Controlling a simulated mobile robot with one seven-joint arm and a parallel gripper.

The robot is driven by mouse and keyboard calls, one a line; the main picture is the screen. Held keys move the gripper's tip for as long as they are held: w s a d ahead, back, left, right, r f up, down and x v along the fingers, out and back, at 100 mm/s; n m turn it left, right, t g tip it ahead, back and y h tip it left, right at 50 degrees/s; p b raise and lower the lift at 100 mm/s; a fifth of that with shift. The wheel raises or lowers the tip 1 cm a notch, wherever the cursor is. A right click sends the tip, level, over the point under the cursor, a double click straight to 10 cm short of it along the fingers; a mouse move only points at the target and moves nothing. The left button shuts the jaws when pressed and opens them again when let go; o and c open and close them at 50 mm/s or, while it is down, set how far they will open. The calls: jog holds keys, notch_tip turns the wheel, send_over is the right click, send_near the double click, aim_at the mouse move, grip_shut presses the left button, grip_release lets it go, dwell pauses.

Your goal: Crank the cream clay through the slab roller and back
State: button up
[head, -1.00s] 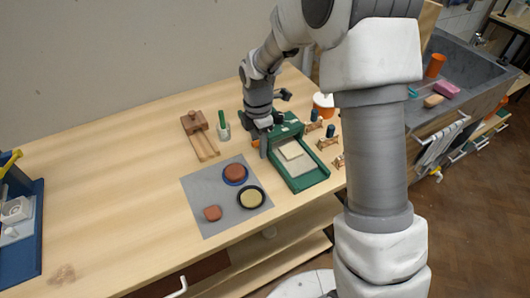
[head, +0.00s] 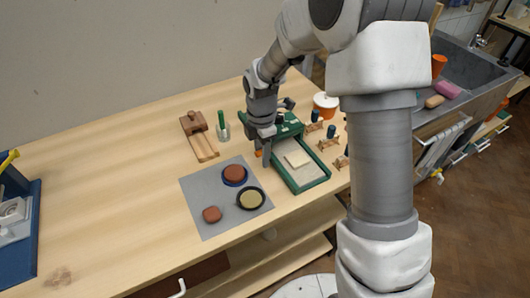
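The green slab roller (head: 324,178) stands near the table's front edge, right of the grey mat. The cream clay (head: 298,159) is a pale flat slab on the roller's light bed, in front of the roller's crossbar. My gripper (head: 265,157) points down at the roller's left side, at the orange crank handle (head: 258,153). Only a bit of the handle shows beside the fingers, which appear shut on it. My wrist hides most of the crank and part of the roller's back left.
The grey mat (head: 199,206) left of the roller carries brown and cream round pieces. Small wooden stands and a white-and-orange tub (head: 325,103) are close on the right. The table's left middle is clear.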

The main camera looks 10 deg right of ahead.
jog(key=shift+w, duration=0.1)
jog(key=shift+w+a, duration=0.1)
jog(key=shift+w, duration=0.15)
notch_tip(320, 180, up, 7)
jog(key=p, duration=0.5)
jog(key=shift+p, duration=0.3)
jog(key=shift+s+r, duration=0.1)
jog(key=shift+r, duration=0.3)
jog(key=s+d+r+m+t, duration=0.2)
jog(key=s+d+r+m, duration=0.2)
jog(key=s+r+m, duration=0.4)
jog(key=s+d+r+m+t, duration=0.2)
jog(key=s+d+r+m, duration=0.2)
jog(key=s+r+m, duration=0.45)
jog(key=s+d+r+m+t, duration=0.1)
jog(key=s+r+m, duration=0.3)
jog(key=s+m, duration=0.2)
jog(key=shift+d+t, duration=0.3)
